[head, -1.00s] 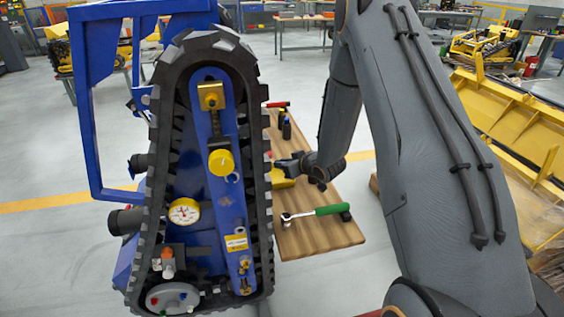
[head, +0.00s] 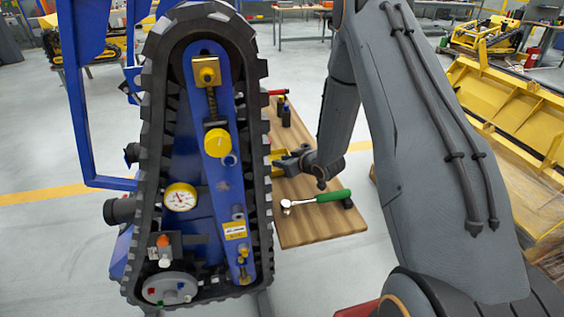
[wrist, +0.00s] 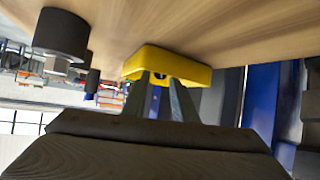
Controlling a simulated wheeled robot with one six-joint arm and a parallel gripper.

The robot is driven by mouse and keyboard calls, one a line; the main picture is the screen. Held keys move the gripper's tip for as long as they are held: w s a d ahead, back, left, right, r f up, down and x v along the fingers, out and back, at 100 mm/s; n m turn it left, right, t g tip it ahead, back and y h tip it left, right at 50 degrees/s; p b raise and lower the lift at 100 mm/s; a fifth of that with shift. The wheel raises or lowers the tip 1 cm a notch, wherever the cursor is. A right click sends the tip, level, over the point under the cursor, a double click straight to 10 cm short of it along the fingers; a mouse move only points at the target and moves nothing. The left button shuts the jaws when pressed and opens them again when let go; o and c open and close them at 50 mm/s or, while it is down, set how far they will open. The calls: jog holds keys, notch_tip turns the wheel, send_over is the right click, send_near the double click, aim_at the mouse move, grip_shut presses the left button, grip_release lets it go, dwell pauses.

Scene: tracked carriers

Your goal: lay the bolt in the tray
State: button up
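The yellow tray (head: 277,171) lies on the wooden board and is partly hidden behind the black track. It also shows in the wrist view (wrist: 200,73), just beyond my fingertips. My gripper (head: 284,163) is at the tray's right side, low over the board. In the wrist view two grey fingers (wrist: 160,80) stand a small gap apart in front of the tray. A small dark patch shows between their tips. I cannot tell whether it is the bolt or part of the tray. The bolt is not clearly visible in either view.
A green-handled ratchet (head: 325,197) lies on the board (head: 310,232) in front of my gripper. Dark bottles (head: 285,112) stand behind. The blue tracked carrier (head: 203,160) rises close on the left. A black cylinder (wrist: 62,35) is at left in the wrist view.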

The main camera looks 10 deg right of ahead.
jog(key=shift+o, duration=0.9)
jog(key=p+v, duration=0.4)
jog(key=v, duration=0.2)
jog(key=shift+r, duration=0.15)
jog(key=shift+p+v, duration=0.35)
jog(key=shift+v, duration=0.55)
